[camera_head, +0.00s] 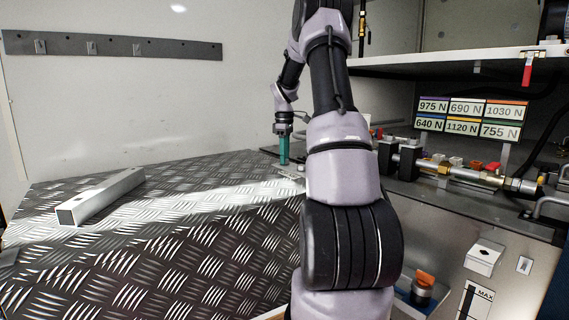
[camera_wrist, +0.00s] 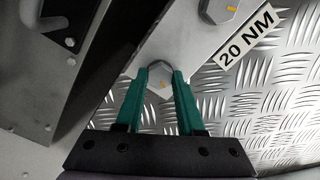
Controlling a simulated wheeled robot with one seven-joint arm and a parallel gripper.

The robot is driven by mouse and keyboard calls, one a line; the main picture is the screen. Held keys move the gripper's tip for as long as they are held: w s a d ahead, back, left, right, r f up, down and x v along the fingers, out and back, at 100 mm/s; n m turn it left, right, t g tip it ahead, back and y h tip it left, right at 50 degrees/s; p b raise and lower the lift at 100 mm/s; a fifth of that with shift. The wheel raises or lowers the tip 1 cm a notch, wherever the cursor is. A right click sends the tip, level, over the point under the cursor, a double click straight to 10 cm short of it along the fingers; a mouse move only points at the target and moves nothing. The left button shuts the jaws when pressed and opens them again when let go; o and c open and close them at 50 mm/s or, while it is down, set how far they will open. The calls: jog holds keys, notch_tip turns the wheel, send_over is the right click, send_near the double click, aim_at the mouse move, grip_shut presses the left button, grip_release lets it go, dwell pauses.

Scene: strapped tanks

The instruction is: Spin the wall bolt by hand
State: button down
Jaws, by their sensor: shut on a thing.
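In the wrist view, a bolt with a hexagonal silver head (camera_wrist: 159,84) and a small orange mark sits on a pale metal plate (camera_wrist: 185,38). My gripper (camera_wrist: 160,73) has its two teal fingers on either side of this head, shut on it. A second hexagonal bolt (camera_wrist: 217,8) with an orange mark is further up the plate, apart from the fingers. In the head view, my gripper (camera_head: 284,160) points down at the back of the tread-plate surface. The gripped bolt cannot be made out there.
A "20 NM" label (camera_wrist: 246,38) lies beside the plate. A dark-edged metal bracket (camera_wrist: 60,60) stands close on the left. In the head view, a metal bar (camera_head: 105,196) lies on the tread plate (camera_head: 190,245). Pipes and valves (camera_head: 460,172) line the right, below force labels (camera_head: 471,118).

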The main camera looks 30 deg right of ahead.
jog(key=n, duration=0.4)
jog(key=shift+n, duration=0.4)
jog(key=n, duration=0.4)
jog(key=shift+n, duration=0.4)
jog(key=c, duration=0.9)
grip_release()
jog(key=shift+n, duration=0.7)
jog(key=shift+c, duration=0.2)
jog(key=o, duration=0.5)
